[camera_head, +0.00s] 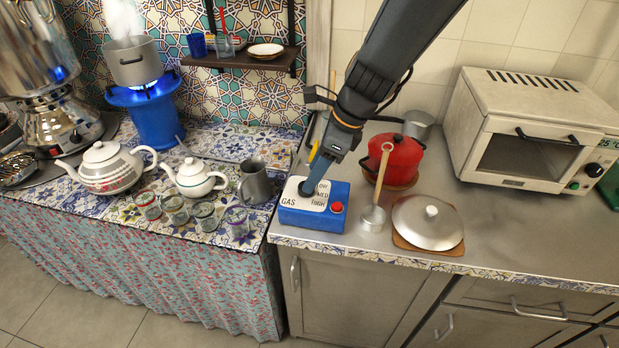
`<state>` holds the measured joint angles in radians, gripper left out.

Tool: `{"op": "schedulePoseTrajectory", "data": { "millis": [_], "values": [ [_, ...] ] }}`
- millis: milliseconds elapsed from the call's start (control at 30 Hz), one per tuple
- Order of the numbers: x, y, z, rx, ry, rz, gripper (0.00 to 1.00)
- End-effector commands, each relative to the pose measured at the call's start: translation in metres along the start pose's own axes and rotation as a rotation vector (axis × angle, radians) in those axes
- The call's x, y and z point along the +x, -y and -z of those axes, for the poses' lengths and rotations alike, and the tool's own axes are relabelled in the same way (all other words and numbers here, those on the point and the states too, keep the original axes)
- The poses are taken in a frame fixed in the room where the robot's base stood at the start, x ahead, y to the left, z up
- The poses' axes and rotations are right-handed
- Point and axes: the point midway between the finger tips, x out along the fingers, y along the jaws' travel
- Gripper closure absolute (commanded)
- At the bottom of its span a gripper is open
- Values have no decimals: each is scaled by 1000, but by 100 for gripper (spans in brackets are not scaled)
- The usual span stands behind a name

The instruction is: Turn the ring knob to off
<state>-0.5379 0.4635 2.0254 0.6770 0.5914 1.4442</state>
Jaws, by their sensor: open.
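A blue gas box (310,220) sits at the left front of the steel counter. Its white dial face (291,194) reads GAS, LOW, MED and HIGH, and a red button (337,207) is at its right corner. My gripper (309,186) reaches down from the upper right to the dial, its jaws open at the dial's centre. The ring knob is mostly hidden by the gripper, so I cannot tell its setting or whether the jaws touch it. A blue burner (153,118) burns with a blue flame under a steaming grey pot (134,62).
A grey mug (257,184), two white teapots and several small glasses stand left of the box. A ladle (373,216), a red pot (402,157) and a lid on a board (428,220) stand to the right. A toaster oven (531,135) is farther right.

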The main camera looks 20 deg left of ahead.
Motion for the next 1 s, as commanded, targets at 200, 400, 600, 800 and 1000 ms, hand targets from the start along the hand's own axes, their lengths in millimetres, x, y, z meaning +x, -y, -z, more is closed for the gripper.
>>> {"op": "schedulePoseTrajectory", "data": {
  "millis": [200, 400, 600, 800, 1000],
  "values": [
    [27, -1, 0, -4, -1, -2, 50],
    [36, 0, 0, -4, -1, 1, 50],
    [36, 0, 0, -4, -1, 1, 50],
    [36, 0, 0, -4, -1, 0, 80],
    [36, 0, 0, -7, -1, -1, 90]
  ]
}}
